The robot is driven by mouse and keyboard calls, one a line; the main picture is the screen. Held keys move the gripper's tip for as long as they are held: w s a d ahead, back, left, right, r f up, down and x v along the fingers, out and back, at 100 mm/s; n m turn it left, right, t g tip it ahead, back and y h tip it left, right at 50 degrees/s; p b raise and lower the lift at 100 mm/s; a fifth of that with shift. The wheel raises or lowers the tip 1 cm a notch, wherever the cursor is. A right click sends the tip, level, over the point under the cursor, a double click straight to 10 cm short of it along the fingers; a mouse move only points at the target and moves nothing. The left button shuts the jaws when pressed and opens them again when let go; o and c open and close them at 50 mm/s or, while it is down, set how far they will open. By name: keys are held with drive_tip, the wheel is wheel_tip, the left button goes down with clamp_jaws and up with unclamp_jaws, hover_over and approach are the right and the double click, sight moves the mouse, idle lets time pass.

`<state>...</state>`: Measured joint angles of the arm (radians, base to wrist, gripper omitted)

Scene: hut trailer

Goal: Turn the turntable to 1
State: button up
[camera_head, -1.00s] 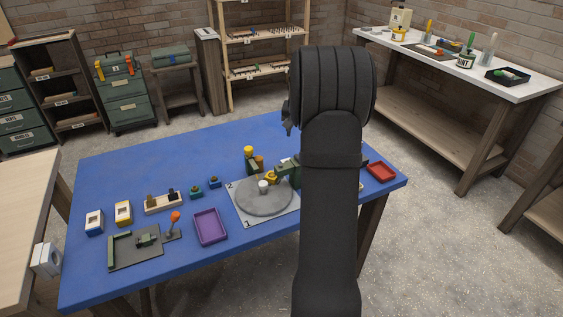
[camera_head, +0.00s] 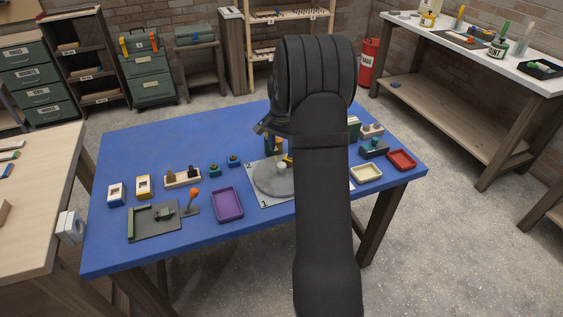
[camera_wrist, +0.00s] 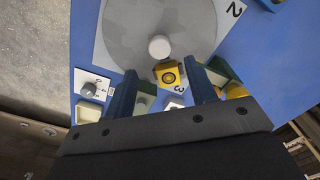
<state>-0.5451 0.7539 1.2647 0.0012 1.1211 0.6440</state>
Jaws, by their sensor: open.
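The turntable is a round grey disc (camera_head: 272,182) on a light square plate (camera_head: 263,201) on the blue table, partly hidden by my arm in the head view. A yellow block (camera_wrist: 168,73) with a dark round mark sits at the disc's lower edge. My gripper (camera_wrist: 163,70) is open, its fingers on either side of this block in the picture. Contact cannot be told.
A purple tray (camera_head: 228,205) and an orange-knobbed lever (camera_head: 193,196) stand left of the turntable. A dial plate (camera_wrist: 91,86) and several small objects lie close to my gripper.

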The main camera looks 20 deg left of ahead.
sight(281, 164)
wheel_tip(281, 164, down, 7)
drive_tip(key=shift+r, duration=0.2)
clamp_jaws()
